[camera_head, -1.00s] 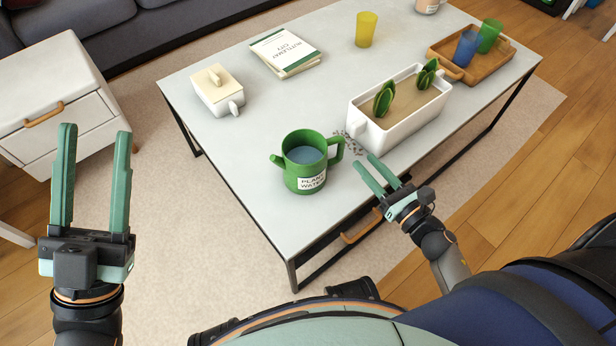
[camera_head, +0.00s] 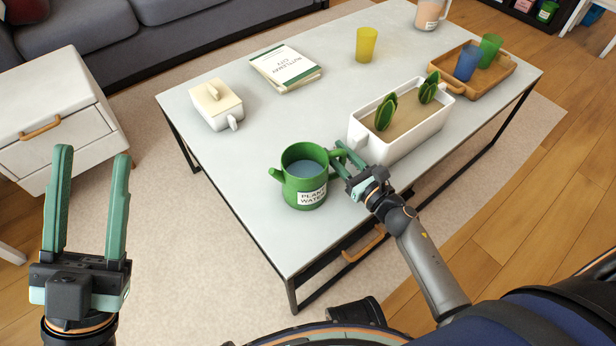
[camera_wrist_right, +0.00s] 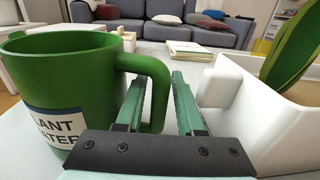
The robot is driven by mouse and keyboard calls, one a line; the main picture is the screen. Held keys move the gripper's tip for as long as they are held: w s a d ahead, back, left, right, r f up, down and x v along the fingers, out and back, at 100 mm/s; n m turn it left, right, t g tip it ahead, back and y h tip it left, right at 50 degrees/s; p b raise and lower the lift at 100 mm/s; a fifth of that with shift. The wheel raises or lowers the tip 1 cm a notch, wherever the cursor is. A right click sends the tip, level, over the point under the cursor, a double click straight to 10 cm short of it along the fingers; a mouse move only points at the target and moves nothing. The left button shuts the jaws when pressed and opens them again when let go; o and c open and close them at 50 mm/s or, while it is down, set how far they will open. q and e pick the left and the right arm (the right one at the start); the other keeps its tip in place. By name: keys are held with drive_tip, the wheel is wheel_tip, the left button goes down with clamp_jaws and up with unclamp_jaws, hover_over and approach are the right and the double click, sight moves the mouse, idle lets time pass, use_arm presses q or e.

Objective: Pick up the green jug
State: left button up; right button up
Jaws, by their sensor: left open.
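The green jug (camera_head: 304,183) stands upright on the table, with blue liquid inside and a white label on its front. It also fills the left of the right wrist view (camera_wrist_right: 70,75), where its handle (camera_wrist_right: 158,85) points toward my right gripper. My right gripper (camera_head: 336,152) is open at the handle, low over the table. In the right wrist view the upright part of the handle shows between its two fingers; I cannot tell whether they touch it. My left gripper (camera_head: 91,152) is open and empty, at the left, away from the table.
A white planter (camera_head: 410,137) with green plants stands close to my right gripper's right side. A white lidded pot (camera_head: 215,104), books (camera_head: 285,65), a yellow cup (camera_head: 367,45) and a wooden tray (camera_head: 497,78) with cups are further back. The table's front left is clear.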

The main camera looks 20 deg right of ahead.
drive_tip(key=shift+w+a, duration=0.2)
drive_tip(key=shift+w, duration=0.45)
drive_tip(key=shift+c, duration=0.4)
clamp_jaws()
idle(0.5)
drive_tip(key=shift+r, duration=0.15)
